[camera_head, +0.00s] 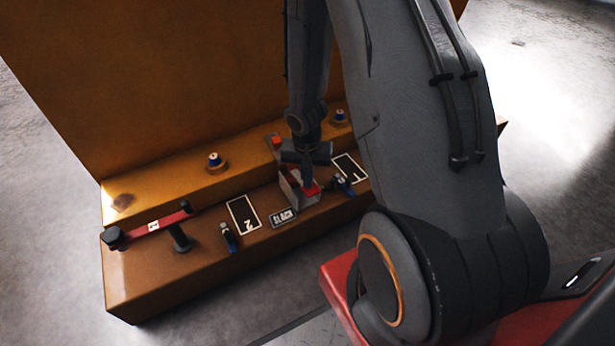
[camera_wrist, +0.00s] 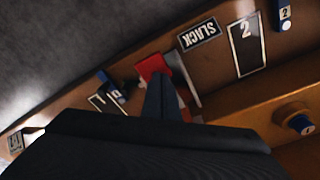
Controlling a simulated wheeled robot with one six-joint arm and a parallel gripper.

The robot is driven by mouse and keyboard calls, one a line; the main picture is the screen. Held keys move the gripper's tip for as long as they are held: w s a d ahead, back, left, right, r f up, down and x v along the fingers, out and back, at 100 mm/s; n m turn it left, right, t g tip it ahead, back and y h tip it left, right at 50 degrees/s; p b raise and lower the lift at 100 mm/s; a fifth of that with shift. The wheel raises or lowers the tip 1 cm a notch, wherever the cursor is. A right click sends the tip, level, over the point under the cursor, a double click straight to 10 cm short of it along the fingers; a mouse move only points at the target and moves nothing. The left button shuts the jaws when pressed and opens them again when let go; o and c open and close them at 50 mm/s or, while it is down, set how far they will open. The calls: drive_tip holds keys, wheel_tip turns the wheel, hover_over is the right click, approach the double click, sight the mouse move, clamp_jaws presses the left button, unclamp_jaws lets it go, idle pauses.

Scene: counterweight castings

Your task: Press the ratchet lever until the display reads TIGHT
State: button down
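The display plate (camera_head: 283,217) reads SLACK; it also shows in the wrist view (camera_wrist: 198,34). Beside it is a grey ratchet housing (camera_head: 298,190) with a red lever end (camera_head: 313,189), which shows as a red pad in the wrist view (camera_wrist: 152,66). My gripper (camera_head: 308,180) points down at the red lever end, its fingers together and nothing seen between them. In the wrist view its fingertips (camera_wrist: 160,82) overlap the pad's edge; I cannot tell whether they touch it. My wrist hides part of the ratchet.
A brown casting (camera_head: 190,265) carries the ratchet, with a tall wall behind. On it are a red bar marked 1 (camera_head: 155,225), a black panel marked 2 (camera_head: 243,213), small blue clamps (camera_head: 229,237) and blue-topped knobs (camera_head: 214,160). Open floor lies to the left.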

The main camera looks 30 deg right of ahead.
drive_tip(key=shift+s+a+b, duration=0.4)
drive_tip(key=shift+s+b, duration=0.05)
drive_tip(key=shift+b, duration=0.5)
drive_tip(key=shift+s+a+r+b, duration=0.5)
drive_tip(key=shift+s+b, duration=0.1)
drive_tip(key=shift+s, duration=0.2)
wheel_tip(320, 180, up, 8)
drive_tip(key=p, duration=0.6)
drive_tip(key=shift+s+a, duration=0.2)
drive_tip(key=shift+s, duration=0.1)
drive_tip(key=shift+f, duration=0.1)
